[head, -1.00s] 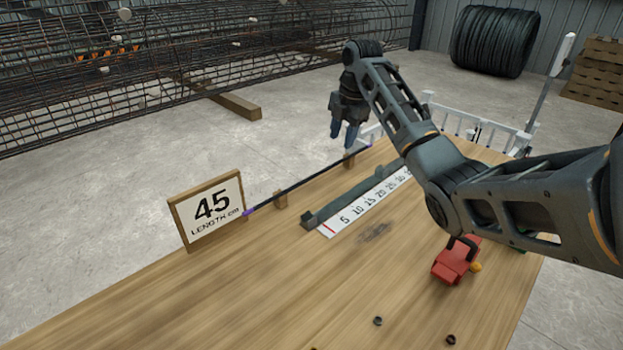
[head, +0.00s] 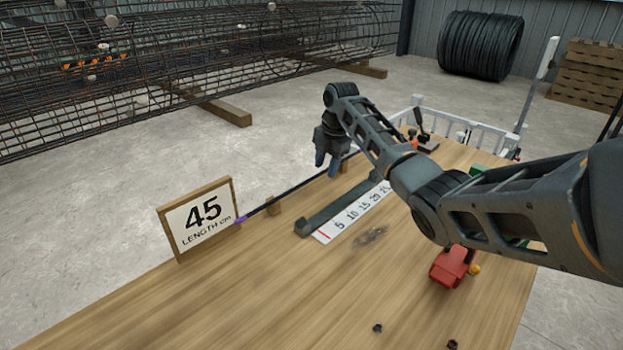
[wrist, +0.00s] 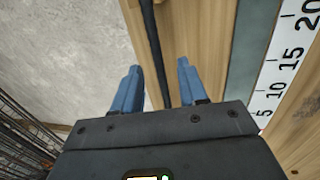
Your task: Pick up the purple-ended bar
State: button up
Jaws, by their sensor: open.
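The thin dark bar (head: 290,192) with a purple end (head: 241,220) lies along the table's far left edge, on small wooden rests (head: 273,206). Its purple end is beside the sign reading 45. My gripper (head: 327,172) points down over the bar's far part. In the wrist view my gripper (wrist: 156,88) is open, with blue fingers on either side of the dark bar (wrist: 152,45). The bar runs between the fingertips and is not gripped. Its purple end does not show in the wrist view.
A sign (head: 200,218) reading 45 length cm stands on the wooden table (head: 300,290). A grey angled channel (head: 340,205) and a ruler strip (head: 350,217) lie right of the bar. A red tool (head: 452,266) and dark nuts (head: 377,328) are nearer. A rebar cage (head: 200,60) is behind.

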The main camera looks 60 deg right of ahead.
grip_shut()
dwell(0.4)
